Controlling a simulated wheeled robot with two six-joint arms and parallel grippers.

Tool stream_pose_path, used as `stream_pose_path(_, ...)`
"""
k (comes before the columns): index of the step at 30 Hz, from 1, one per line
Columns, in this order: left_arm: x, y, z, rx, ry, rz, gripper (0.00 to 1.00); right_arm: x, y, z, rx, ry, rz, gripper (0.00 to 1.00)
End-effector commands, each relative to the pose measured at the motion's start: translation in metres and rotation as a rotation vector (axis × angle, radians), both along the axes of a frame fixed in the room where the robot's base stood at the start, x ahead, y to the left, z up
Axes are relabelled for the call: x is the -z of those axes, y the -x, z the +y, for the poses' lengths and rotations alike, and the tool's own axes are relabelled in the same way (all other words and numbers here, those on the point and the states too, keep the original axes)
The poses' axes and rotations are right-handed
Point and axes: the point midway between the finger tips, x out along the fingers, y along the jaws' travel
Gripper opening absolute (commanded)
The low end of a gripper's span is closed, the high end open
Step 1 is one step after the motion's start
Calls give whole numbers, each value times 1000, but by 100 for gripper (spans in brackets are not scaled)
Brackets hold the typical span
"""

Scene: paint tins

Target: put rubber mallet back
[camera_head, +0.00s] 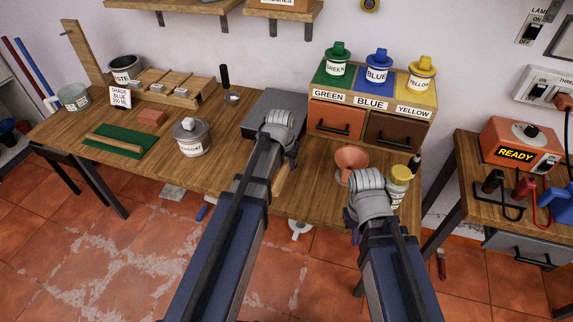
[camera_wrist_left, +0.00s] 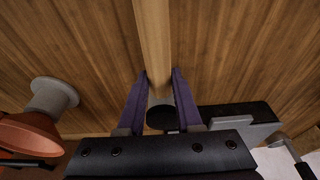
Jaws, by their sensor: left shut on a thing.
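My left gripper (camera_wrist_left: 160,73) is shut on the pale wooden handle (camera_wrist_left: 153,32) of the rubber mallet, whose round dark end shows between the finger bases in the left wrist view. In the head view, my left gripper (camera_head: 291,157) is over the middle of the workbench (camera_head: 232,150), in front of a grey box. A short piece of the handle (camera_head: 281,176) shows below it; the rest is hidden by my arm.
The grey box (camera_head: 262,112) and a drawer cabinet (camera_head: 372,112) with coloured tins stand behind. A grey tin (camera_head: 190,139) and a green mat (camera_head: 100,148) lie left.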

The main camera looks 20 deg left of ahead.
Motion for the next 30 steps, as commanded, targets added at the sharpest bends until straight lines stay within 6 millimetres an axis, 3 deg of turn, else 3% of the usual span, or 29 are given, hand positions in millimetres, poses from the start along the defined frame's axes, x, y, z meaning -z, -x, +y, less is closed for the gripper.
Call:
stream_pose_path(1,1,0,0,0,0,0,36,1,0,0,0,0,0,0)
stream_pose_path(9,1,0,0,0,0,0,64,1,0,0,0,0,0,0)
stream_pose_path(20,-3,0,0,0,0,0,64,-3,0,0,0,0,0,0)
stream_pose_path(30,-36,8,0,0,0,0,64,-36,0,0,0,0,0,0)
